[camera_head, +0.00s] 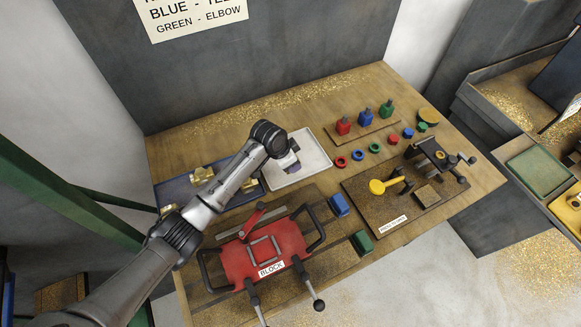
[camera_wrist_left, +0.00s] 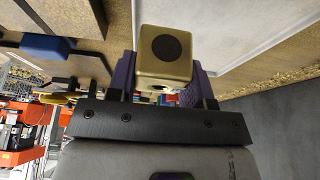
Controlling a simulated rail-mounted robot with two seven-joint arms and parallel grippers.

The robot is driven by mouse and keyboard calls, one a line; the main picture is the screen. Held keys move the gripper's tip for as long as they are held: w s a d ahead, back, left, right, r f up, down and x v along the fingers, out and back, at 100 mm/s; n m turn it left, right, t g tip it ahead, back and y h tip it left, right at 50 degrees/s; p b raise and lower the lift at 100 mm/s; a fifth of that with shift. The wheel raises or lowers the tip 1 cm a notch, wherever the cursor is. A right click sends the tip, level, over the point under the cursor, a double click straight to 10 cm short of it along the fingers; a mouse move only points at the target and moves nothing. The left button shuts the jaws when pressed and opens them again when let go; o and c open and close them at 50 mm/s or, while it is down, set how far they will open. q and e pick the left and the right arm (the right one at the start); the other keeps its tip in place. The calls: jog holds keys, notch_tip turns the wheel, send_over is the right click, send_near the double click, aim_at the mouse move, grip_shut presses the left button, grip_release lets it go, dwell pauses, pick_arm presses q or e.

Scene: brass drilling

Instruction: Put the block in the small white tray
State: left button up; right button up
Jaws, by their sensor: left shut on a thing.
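The block (camera_wrist_left: 165,55) is a brass cube with a dark round hole in the face toward the camera. It is held between the purple fingers of my left gripper (camera_wrist_left: 165,84) in the left wrist view. In the head view my left gripper (camera_head: 289,166) is over the small white tray (camera_head: 312,152), near its left part; I cannot tell how high. The block is not clearly visible there, hidden by the gripper. The tray's pale surface (camera_wrist_left: 235,28) also shows in the left wrist view, behind and right of the block. My right gripper is not in view.
A blue tray (camera_head: 181,190) with brass pieces lies left of the white tray. A red fixture labelled BLOCK (camera_head: 250,262) stands in front. Coloured rings (camera_head: 358,154) and bottles (camera_head: 365,116) are on the right. A clamp (camera_head: 432,155) stands farther right.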

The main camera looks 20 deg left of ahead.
pick_arm(q)
jog(key=shift+f, duration=1.9)
jog(key=shift+f+b, duration=0.15)
jog(key=shift+b, duration=0.15)
jog(key=o, duration=1.3)
jog(key=p+v, duration=0.2)
jog(key=v, duration=1)
jog(key=shift+w, duration=0.1)
